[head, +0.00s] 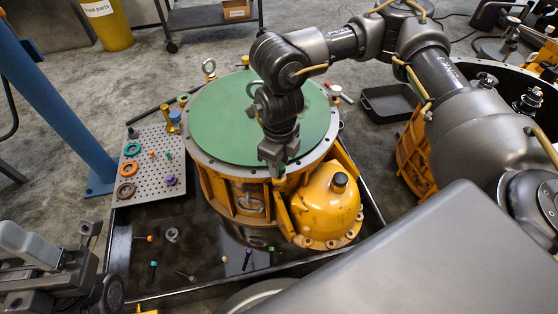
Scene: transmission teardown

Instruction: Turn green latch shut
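A round green plate (225,135) covers the top of the yellow transmission housing (222,195). My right arm reaches across the plate from the right. My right gripper (277,168) points down at the front rim of the plate, above the pale bolted flange. Its fingertips are small and dark here, and I cannot tell whether they are open or touch anything. No separate green latch shows clearly; the gripper and wrist hide part of the rim. My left gripper (45,265) is at the lower left, away from the housing, and its finger opening is not clear.
A black tray (120,245) holds the housing and several loose bolts. A perforated board (150,178) with coloured rings stands at left. A yellow dome (325,205) bulges at front right. A blue post (50,100) rises at left. An empty black bin (388,103) lies behind right.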

